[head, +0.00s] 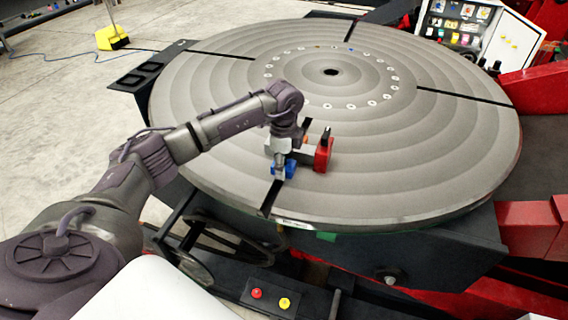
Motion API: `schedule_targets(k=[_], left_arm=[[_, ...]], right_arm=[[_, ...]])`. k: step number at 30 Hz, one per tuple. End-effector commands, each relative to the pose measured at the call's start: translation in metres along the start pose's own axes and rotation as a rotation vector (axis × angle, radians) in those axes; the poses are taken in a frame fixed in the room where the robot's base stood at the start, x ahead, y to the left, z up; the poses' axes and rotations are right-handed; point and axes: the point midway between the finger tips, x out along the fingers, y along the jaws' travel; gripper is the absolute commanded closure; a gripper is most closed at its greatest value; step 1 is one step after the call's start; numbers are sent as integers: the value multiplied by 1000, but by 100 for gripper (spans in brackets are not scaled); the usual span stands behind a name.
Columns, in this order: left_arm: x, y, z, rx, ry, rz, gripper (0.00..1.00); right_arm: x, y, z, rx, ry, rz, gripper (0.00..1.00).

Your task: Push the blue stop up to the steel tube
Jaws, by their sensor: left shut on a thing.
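The large round grey table (430,160) with ring grooves and dark slots fills the middle of the head view. The small blue stop (291,168) is on its near part, beside a dark slot. My left gripper (280,172) reaches down from above and is shut on the blue stop, partly covering it. A short grey piece, seemingly the steel tube (308,155), lies just right of the gripper, against a red block (323,156) with a black upright part. Whether the stop touches the tube is hidden. My right gripper is out of view.
A panel with a red button (256,293) and a yellow button (285,303) is below the table's near edge. An open white cabinet (510,42) stands at the back right. The table's right side is clear.

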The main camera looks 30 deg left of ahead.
Motion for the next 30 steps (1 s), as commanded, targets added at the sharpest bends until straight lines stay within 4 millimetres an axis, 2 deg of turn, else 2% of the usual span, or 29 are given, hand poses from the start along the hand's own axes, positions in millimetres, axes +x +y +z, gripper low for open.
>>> schedule_targets(k=[30], left_arm=[[3, 5, 0, 1, -3, 7, 100]], right_arm=[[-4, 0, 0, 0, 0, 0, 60]])
